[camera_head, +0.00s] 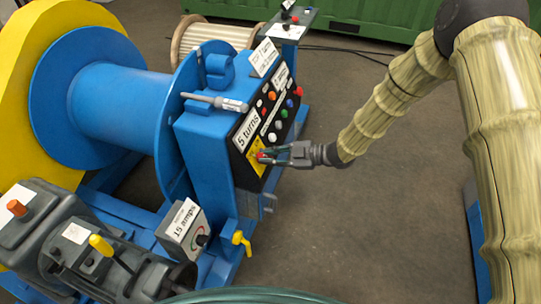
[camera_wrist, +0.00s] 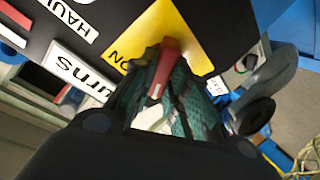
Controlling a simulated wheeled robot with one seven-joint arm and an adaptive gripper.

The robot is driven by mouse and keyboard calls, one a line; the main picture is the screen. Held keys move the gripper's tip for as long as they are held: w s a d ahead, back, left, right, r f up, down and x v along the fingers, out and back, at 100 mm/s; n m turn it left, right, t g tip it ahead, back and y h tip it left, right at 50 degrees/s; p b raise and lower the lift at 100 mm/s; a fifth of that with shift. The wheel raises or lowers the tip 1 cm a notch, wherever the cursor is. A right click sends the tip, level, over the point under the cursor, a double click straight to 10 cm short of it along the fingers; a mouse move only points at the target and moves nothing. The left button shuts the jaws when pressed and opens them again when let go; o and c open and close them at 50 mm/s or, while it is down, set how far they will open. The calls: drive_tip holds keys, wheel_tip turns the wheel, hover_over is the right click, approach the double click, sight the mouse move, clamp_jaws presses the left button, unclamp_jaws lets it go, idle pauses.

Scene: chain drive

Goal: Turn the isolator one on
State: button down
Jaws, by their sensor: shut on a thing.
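The isolator is a red handle (camera_head: 261,156) on a yellow plate (camera_head: 256,168), low on the black face of the blue control box (camera_head: 205,142). In the wrist view the red handle (camera_wrist: 166,62) stands between my fingers, in front of the yellow plate (camera_wrist: 192,38). My fingers hide part of the handle and plate.
Coloured buttons (camera_head: 273,96) and a "5 turns" label (camera_head: 247,130) lie above the isolator. A grey lever (camera_head: 215,102) lies across the box top. A "15 amps" box (camera_head: 185,228) and yellow tap (camera_head: 241,240) stand lower left. The floor right of the box is clear.

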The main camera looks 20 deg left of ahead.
drive_tip(key=m+t+p, duration=0.1)
drive_tip(key=m, duration=0.4)
drive_tip(key=shift+r+p, duration=0.1)
drive_tip(key=shift+p, duration=0.3)
drive_tip(key=m+t+p, duration=0.1)
drive_tip(key=m, duration=0.3)
drive_tip(key=shift+w+m, duration=0.1)
drive_tip(key=shift+m, duration=0.2)
drive_tip(key=m+t+p, duration=0.1)
drive_tip(key=m+p, duration=0.1)
drive_tip(key=m, duration=0.2)
drive_tip(key=shift+m, duration=0.4)
drive_tip(key=shift+w+m+t+p, duration=0.1)
drive_tip(key=shift+m+t+p, duration=0.45)
drive_tip(key=shift+m, duration=1.15)
drive_tip(key=shift+h, duration=0.3)
drive_tip(key=c, duration=1.4)
unclamp_jaws()
